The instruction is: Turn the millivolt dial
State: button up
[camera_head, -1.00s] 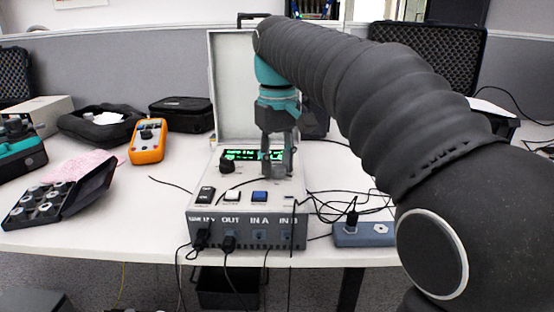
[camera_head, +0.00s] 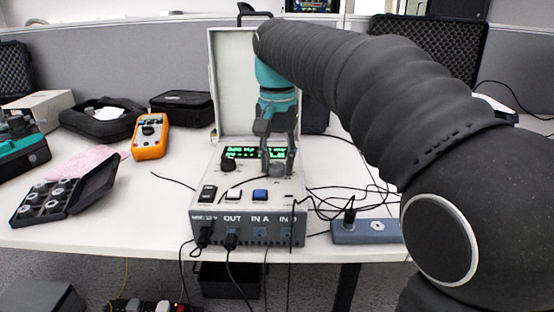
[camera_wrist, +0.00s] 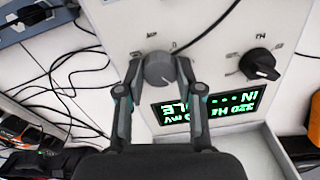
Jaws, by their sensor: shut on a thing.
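The calibration box (camera_head: 247,232) is a grey unit with an open lid, standing on the white table. The millivolt dial (camera_wrist: 160,70) is a round grey knob on its top panel, beside the lit green display (camera_wrist: 208,110). It also shows small between the fingertips in the head view (camera_head: 277,170). My gripper (camera_wrist: 161,72) points down at the panel, with one finger on each side of the dial, shut on it. In the head view my gripper (camera_head: 277,168) stands over the right part of the box. The label by the dial is too small to read.
A black knob (camera_wrist: 258,65) sits on the same panel, apart from my fingers. Thin cables cross the panel and lie right of the box near a power strip (camera_head: 367,231). An orange multimeter (camera_head: 150,137) and an open case of parts (camera_head: 62,193) are at left.

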aim_at(277, 165)
jog(key=shift+m, duration=0.6)
jog(key=o, duration=1.2)
jog(key=shift+r, duration=0.1)
notch_tip(277, 165, up, 12)
jog(key=shift+f, duration=0.1)
